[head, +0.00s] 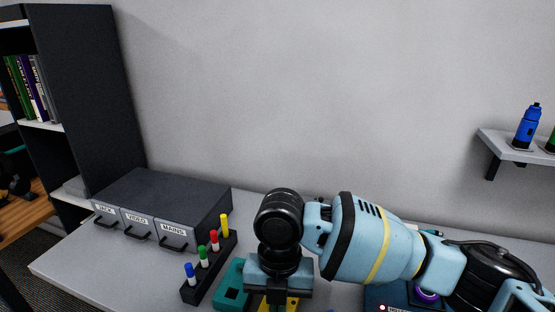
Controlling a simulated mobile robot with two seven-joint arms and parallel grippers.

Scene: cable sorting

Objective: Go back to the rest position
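My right arm comes in from the right across the table. Its wrist hangs down over the table, and its gripper (272,296) points down at the bottom edge of the head view. The fingertips are cut off or hidden, so I cannot tell whether they are apart or hold anything. A small yellow part (292,303) shows right beside the gripper; I cannot tell what it belongs to. My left gripper and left arm are not in view.
A dark drawer box (165,192) with shut drawers labelled JACK, VIDEO and MAINS stands at the left. A dark blue device (378,297) is partly under my arm.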

